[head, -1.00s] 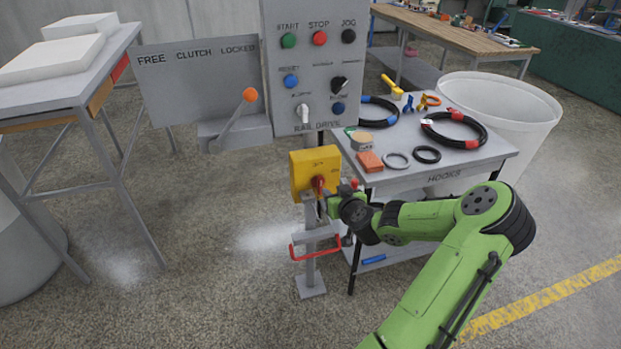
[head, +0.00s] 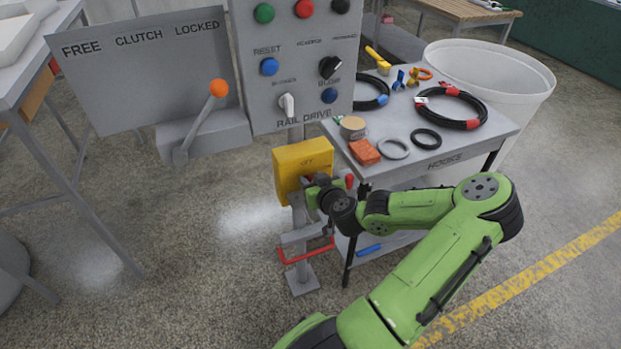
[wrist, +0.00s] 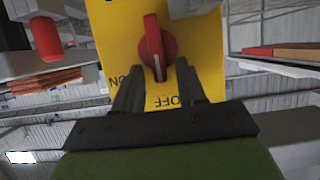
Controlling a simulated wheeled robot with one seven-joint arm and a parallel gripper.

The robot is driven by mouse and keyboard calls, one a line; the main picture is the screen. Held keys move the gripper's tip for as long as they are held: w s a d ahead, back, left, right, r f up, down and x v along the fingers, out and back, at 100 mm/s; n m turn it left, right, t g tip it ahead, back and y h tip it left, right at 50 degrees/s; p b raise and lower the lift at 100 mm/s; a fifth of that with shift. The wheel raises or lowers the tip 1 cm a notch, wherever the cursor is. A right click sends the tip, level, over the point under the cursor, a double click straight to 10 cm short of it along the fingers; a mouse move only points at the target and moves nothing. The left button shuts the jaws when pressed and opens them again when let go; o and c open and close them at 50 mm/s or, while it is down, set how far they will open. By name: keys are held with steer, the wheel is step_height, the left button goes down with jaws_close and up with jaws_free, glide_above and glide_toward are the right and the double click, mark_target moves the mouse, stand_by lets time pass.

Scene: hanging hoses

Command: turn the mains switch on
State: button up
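The mains switch is a yellow box (head: 291,158) on a grey post, below the grey control panel. In the wrist view its red knob (wrist: 154,46) stands upright, with its white mark at the end towards OFF. OFF reads upside down below the knob and ON is at the left. My gripper (wrist: 160,72) is open, with one finger on each side of the knob's lower end. Gaps show between the fingers and the knob, and I cannot tell whether either touches. In the head view my gripper (head: 310,186) hides the knob.
The control panel (head: 290,95) with buttons stands above the switch. A clutch lever with an orange ball (head: 219,88) is to the left. A hooks table (head: 455,150) with hose rings and an orange block (head: 364,151) is close at the right. A red bar (head: 307,253) sits below.

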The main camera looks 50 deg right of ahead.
jaws_close()
steer(key=shift+d, duration=0.1)
steer(key=shift+s+d+f+m+t+y+b, duration=0.25)
steer(key=shift+m+t+y+b, duration=0.25)
steer(key=shift+m, duration=0.5)
steer(key=shift+s+d+f+m+t+y+b, duration=0.1)
steer(key=shift+d+m+t+y+b, duration=0.35)
steer(key=shift+m, duration=0.55)
steer(key=shift+s+d+f+m+t+y+b, duration=0.1)
steer(key=shift+s+d+m+t+y+b, duration=0.2)
steer(key=shift+m+y, duration=0.55)
steer(key=shift+w+m, duration=0.1)
steer(key=shift+m, duration=0.15)
steer(key=shift+a, duration=0.1)
jaws_free()
